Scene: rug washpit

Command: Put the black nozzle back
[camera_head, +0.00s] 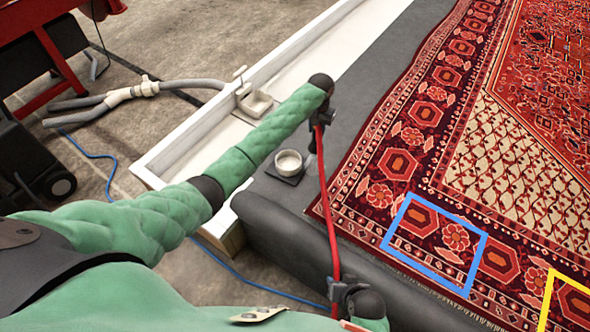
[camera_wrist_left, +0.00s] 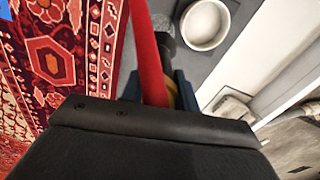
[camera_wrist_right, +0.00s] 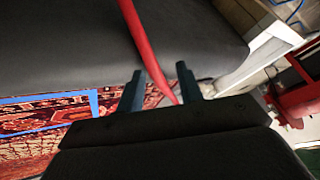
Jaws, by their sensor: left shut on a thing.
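My left gripper (camera_head: 322,118) is shut on the black nozzle (camera_wrist_left: 163,30), above the dark floor beside the rug. The nozzle's dark tip (camera_head: 312,145) points down in the head view, and its upper part is hidden by the gripper. A red hose (camera_head: 329,200) runs from there toward my right gripper (camera_head: 348,292). In the right wrist view the right gripper's fingers (camera_wrist_right: 160,85) stand apart, with the red hose passing between or just beyond them. A round white cup (camera_head: 289,162) on a dark square base is left of the nozzle; it also shows in the left wrist view (camera_wrist_left: 205,24).
A patterned red rug (camera_head: 450,150) covers the right, with blue (camera_head: 435,240) and yellow (camera_head: 548,300) outlines on it. A white trough (camera_head: 190,135) holds a square white dish (camera_head: 257,103). A grey hose (camera_head: 110,97) lies beyond. A dark padded roll (camera_head: 300,240) borders the front.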

